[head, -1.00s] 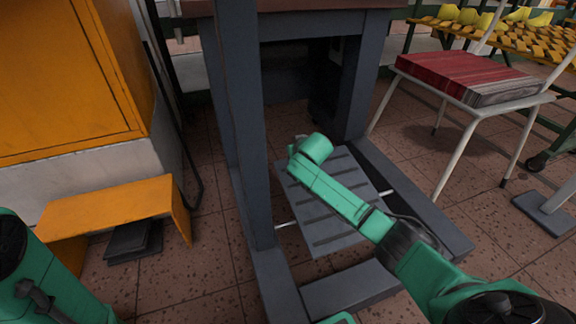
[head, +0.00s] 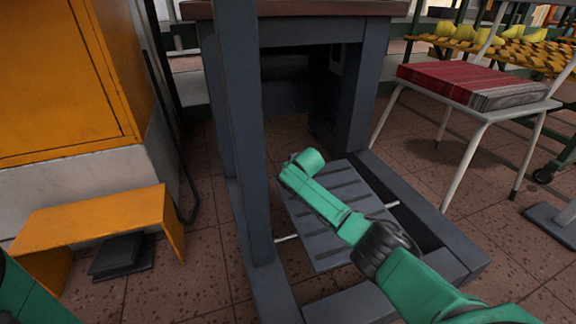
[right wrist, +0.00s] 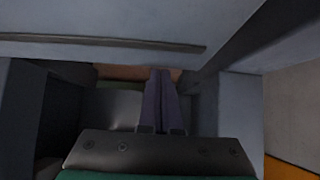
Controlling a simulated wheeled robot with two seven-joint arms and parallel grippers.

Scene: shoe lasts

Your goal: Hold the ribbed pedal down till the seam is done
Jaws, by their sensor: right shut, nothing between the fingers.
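The ribbed pedal (head: 318,236) is a wide grey plate with dark cross ribs, low between the dark frame legs of the machine stand in the head view. My green right arm lies across and above it, with its end over the plate's far left part. My right gripper is hidden under that arm end in the head view. In the right wrist view, the right gripper (right wrist: 160,73) shows two dark fingers shut together and empty, near a grey surface with a dark groove. I cannot tell whether they touch the pedal. My left gripper is out of view.
The stand's upright (head: 240,130) rises just left of the pedal. An orange bench (head: 95,220) stands left, with a dark flat block (head: 122,256) under it. A white-framed chair (head: 480,112) bearing a red-topped stack (head: 465,85) is at right. Tiled floor between is clear.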

